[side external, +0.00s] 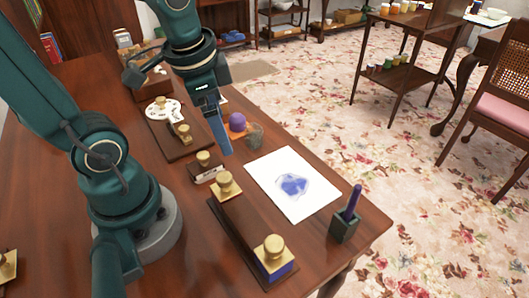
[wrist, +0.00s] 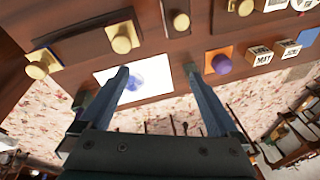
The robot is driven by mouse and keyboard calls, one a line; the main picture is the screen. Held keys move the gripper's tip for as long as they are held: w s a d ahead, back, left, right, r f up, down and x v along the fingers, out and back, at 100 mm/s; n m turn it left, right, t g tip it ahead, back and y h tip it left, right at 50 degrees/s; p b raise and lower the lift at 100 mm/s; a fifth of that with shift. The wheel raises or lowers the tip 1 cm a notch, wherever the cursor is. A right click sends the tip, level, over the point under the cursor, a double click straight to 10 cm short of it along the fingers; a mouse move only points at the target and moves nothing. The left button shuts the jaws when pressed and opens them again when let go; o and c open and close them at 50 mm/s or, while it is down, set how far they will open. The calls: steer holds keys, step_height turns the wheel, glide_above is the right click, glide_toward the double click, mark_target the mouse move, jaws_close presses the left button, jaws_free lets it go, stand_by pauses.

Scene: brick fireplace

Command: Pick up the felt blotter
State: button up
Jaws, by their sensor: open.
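Several brass-knobbed desk pieces stand on the wooden desk, and I cannot tell for certain which is the felt blotter. A small dark piece with a pale lower edge (side external: 207,174) and a brass knob, left of the paper, looks most like it; it also shows at the top of the wrist view (wrist: 177,30). My gripper (side external: 222,138) is open and empty above the desk, close to this piece and the purple knob. In the wrist view my open fingers (wrist: 156,70) frame the white paper, with the knobbed pieces beyond them.
The white paper (side external: 267,178) with a blue blot lies mid-desk. A long dark stand (side external: 237,235) has brass-knobbed pieces at both ends. A pen cup (side external: 344,227) stands near the desk corner. A purple knob (side external: 237,121) on orange stands beside a grey-brown lump (side external: 255,135).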

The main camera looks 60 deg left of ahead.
mark_target(203, 154)
steer(key=a+f+g, duration=0.2)
steer(key=a+f, duration=0.1)
steer(key=s+a+f+g, duration=0.1)
steer(key=a+f, duration=0.1)
steer(key=shift+f+n+g+h, duration=0.15)
steer(key=shift+n+g+h, duration=0.15)
steer(key=shift+n, duration=0.1)
steer(key=shift+s+a+f, duration=0.2)
steer(key=shift+f, duration=0.1)
steer(key=shift+s+f+n, duration=0.15)
steer(key=shift+f+n, duration=0.1)
steer(key=shift+n, duration=0.05)
steer(key=shift+s+a+f, duration=0.1)
steer(key=shift+s+f, duration=0.05)
steer(key=shift+f, duration=1.05)
steer(key=shift+s+f, duration=0.1)
steer(key=shift+f, duration=1.05)
steer(key=c, duration=1.5)
